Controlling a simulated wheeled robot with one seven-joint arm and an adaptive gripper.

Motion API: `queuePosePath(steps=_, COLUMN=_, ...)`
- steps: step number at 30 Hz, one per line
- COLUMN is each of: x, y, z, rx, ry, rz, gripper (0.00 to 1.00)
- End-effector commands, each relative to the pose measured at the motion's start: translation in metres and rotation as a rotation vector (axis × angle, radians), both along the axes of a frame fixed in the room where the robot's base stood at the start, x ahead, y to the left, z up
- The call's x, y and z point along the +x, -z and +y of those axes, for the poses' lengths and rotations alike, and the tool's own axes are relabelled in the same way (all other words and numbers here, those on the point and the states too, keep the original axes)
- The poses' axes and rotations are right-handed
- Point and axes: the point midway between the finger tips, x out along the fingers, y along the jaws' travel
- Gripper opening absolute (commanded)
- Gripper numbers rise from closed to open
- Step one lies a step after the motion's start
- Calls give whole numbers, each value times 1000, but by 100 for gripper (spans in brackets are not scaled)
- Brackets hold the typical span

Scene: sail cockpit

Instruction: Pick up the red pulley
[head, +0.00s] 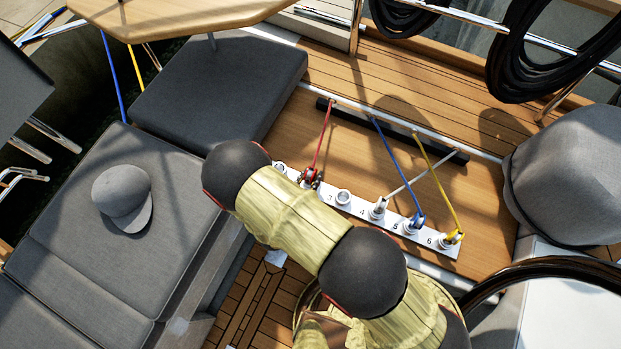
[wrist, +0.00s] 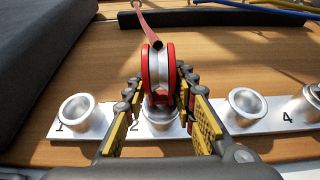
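The red pulley (wrist: 145,66) has two red flanges and a silver middle, with a red rope running up from it. It stands upright at the socket marked 2 on a white numbered strip (wrist: 182,132). In the head view the pulley (head: 309,178) is partly behind my arm. My gripper (wrist: 161,80) has one finger on each side of the pulley, with the tips close to its flanges. The fingers look open around it. Whether either tip touches is hard to tell. My gripper is hidden behind the arm in the head view.
Empty sockets 1 (wrist: 77,110) and 3 (wrist: 246,107) flank the pulley. A blue pulley (head: 416,222) and a yellow pulley (head: 453,237) with ropes sit further right on the strip. A black bar (head: 395,131) lies behind. A grey cushion (head: 222,85) stands close on the left.

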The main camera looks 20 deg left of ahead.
Motion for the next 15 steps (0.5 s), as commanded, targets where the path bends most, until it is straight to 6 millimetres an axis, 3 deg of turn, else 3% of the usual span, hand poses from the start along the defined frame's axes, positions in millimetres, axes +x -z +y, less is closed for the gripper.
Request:
queuePosePath(steps=12, x=0, y=0, z=0, rx=0, ry=0, rz=0, gripper=1)
queuePosePath(steps=15, x=0, y=0, z=0, rx=0, ry=0, rz=0, gripper=0)
